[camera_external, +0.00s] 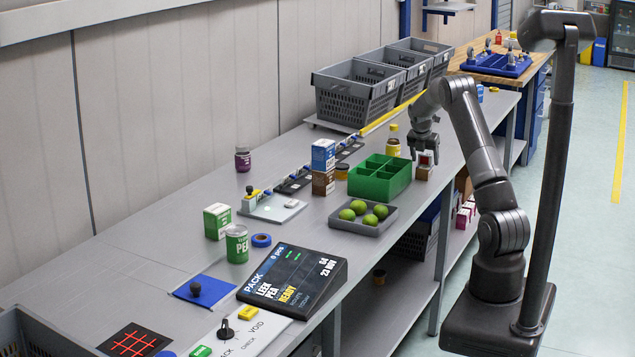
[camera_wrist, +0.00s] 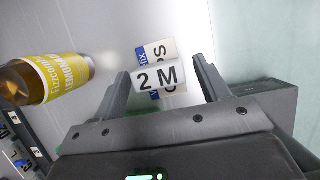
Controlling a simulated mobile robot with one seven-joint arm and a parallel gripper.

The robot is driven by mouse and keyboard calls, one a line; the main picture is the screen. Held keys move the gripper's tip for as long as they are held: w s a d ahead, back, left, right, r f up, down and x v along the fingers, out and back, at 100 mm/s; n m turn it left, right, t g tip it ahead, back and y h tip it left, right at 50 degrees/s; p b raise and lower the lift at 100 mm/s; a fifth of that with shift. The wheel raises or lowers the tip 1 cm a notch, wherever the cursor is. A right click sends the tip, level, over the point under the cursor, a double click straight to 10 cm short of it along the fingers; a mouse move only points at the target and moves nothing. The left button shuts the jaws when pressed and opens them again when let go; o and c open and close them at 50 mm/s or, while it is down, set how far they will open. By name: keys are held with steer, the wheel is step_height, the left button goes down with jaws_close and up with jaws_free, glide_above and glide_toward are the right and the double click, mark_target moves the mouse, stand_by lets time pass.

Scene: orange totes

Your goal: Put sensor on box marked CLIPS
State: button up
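The small block with a white face lettered "2 M", probably the sensor (camera_wrist: 160,78), lies between my fingertips in the wrist view. It covers the middle of a box (camera_wrist: 158,50) whose label shows an "S" above and a "C" below, consistent with CLIPS. Contact underneath is hidden.
A yellow-labelled bottle (camera_wrist: 45,80) stands close to the left finger, also in the external view (camera_external: 393,141). A green divided bin (camera_external: 365,190) is left of the box. A grey tray of limes (camera_external: 335,222) is nearer. The bench edge lies just right.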

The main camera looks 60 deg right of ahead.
steer(key=v, duration=1.2)
steer(key=shift+r, duration=0.25)
steer(key=a+r+m+t+y, duration=0.1)
steer(key=a+r+m, duration=0.25)
steer(key=a, duration=0.65)
steer(key=a+r+m+t, duration=0.15)
steer(key=a+r, duration=0.25)
steer(key=a, duration=0.6)
steer(key=a+r+m+t+y, duration=0.1)
steer(key=a+r+m, duration=0.2)
steer(key=a, duration=0.8)
steer(key=s+a+f+m+t+y, duration=0.1)
steer(key=s+a+f+m, duration=0.1)
steer(key=s+a+m, duration=0.3)
steer(key=s+a+f+m+t+y, duration=0.1)
steer(key=s+a+m, duration=0.4)
steer(key=s+a, duration=0.9)
steer(key=a+f, duration=0.1)
steer(key=a, duration=0.3)
steer(key=shift+a+y, duration=0.3)
steer(key=shift+a, duration=0.1)
